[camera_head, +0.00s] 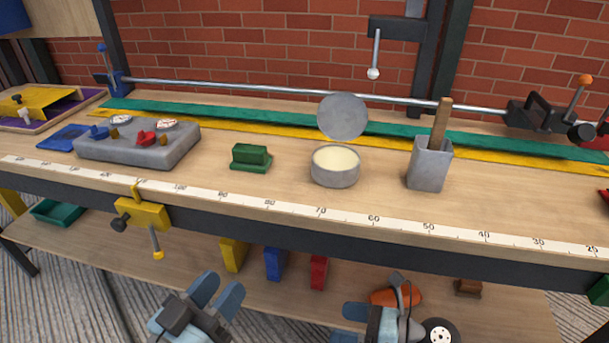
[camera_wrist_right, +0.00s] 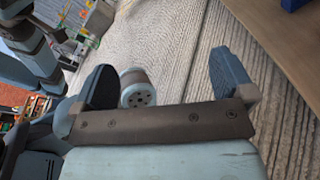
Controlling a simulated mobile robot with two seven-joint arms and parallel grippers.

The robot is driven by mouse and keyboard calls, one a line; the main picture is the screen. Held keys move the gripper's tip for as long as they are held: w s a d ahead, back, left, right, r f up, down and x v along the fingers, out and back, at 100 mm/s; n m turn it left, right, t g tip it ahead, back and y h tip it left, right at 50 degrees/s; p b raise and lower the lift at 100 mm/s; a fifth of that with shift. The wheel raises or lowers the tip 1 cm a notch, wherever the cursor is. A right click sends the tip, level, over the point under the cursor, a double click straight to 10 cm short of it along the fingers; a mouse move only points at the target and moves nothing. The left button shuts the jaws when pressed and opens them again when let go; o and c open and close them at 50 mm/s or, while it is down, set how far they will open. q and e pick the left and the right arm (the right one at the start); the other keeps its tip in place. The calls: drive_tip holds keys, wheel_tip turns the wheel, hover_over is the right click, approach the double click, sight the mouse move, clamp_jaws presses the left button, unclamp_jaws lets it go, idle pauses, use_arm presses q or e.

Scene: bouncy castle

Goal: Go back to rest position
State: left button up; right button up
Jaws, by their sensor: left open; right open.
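My left gripper (camera_head: 216,296) is at the bottom of the head view, left of the middle. Its two blue fingers are apart with nothing between them. My right gripper (camera_head: 384,300) is at the bottom, right of the middle, partly cut off by the frame edge. In the right wrist view its fingers (camera_wrist_right: 170,82) are spread wide and empty, above the grey striped floor. Both grippers are in front of the workbench (camera_head: 280,185), lower than its top, and hold nothing.
On the bench stand a grey block with gauges (camera_head: 140,150), a green block (camera_head: 250,157), an open tin (camera_head: 335,172) and a grey holder (camera_head: 430,165). A yellow clamp (camera_head: 143,214) hangs on the front edge. The lower shelf (camera_head: 190,255) holds coloured blocks.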

drive_tip(key=s+d+r+n+t+h+p, duration=0.2)
drive_tip(key=r+n+t+h+p, duration=0.3)
drive_tip(key=r+n+p, duration=0.8)
drive_tip(key=s+d+r+n+t+h+p, duration=0.1)
drive_tip(key=d+r+n+t+h+p, duration=0.3)
drive_tip(key=r+n+p, duration=0.95)
use_arm(q)
drive_tip(key=s+a+r+g+y+p, duration=0.5)
drive_tip(key=a+r+y+p, duration=0.1)
drive_tip(key=p, duration=0.6)
drive_tip(key=shift+a+r+g+p, duration=0.35)
drive_tip(key=shift+a+r, duration=0.2)
drive_tip(key=shift+a, duration=0.7)
use_arm(e)
drive_tip(key=s+d+f+n+g+h, duration=0.2)
drive_tip(key=s+d+n+h, duration=0.1)
drive_tip(key=s+d+n, duration=0.1)
drive_tip(key=shift+s+d+g, duration=0.15)
drive_tip(key=shift+s+g, duration=0.25)
drive_tip(key=shift+s, duration=0.05)
